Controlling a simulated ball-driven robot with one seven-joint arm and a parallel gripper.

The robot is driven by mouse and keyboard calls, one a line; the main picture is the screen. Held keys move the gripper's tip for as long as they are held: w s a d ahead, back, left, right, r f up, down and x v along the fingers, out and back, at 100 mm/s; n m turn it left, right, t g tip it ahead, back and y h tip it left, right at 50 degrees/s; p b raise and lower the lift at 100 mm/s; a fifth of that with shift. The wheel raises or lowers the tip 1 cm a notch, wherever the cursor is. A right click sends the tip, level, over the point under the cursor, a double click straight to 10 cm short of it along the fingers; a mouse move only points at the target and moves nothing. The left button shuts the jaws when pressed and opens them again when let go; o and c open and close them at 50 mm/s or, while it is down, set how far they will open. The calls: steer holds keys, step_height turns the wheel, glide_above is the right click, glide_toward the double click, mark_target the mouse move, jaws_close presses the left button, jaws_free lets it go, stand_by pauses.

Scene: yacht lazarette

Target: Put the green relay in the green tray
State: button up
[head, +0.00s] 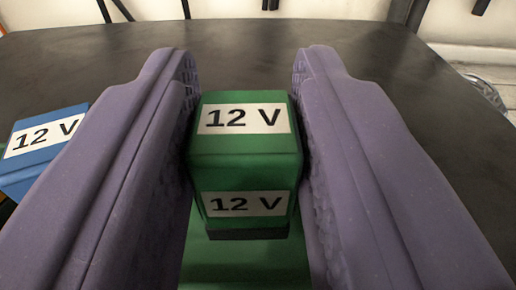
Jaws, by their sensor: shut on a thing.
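My gripper (246,78) has its two purple fingers shut on the green relay (246,152), one finger on each side. The relay is a green block with white "12 V" labels on its top and near faces, and a dark base. Directly below and nearer lies a flat green surface (245,265), which looks like part of the green tray; the fingers hide its sides. I cannot tell whether the relay's base touches it or hangs above it.
A blue relay (42,150) labelled "12 V" lies at the left, partly hidden by the left finger. The dark tabletop (245,45) is clear beyond the fingers, and its curved edge shows at the back and right.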

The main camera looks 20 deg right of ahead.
steer(key=shift+f, duration=0.2)
steer(key=o, duration=0.7)
steer(key=shift+f, duration=0.15)
steer(key=shift+o, duration=0.2)
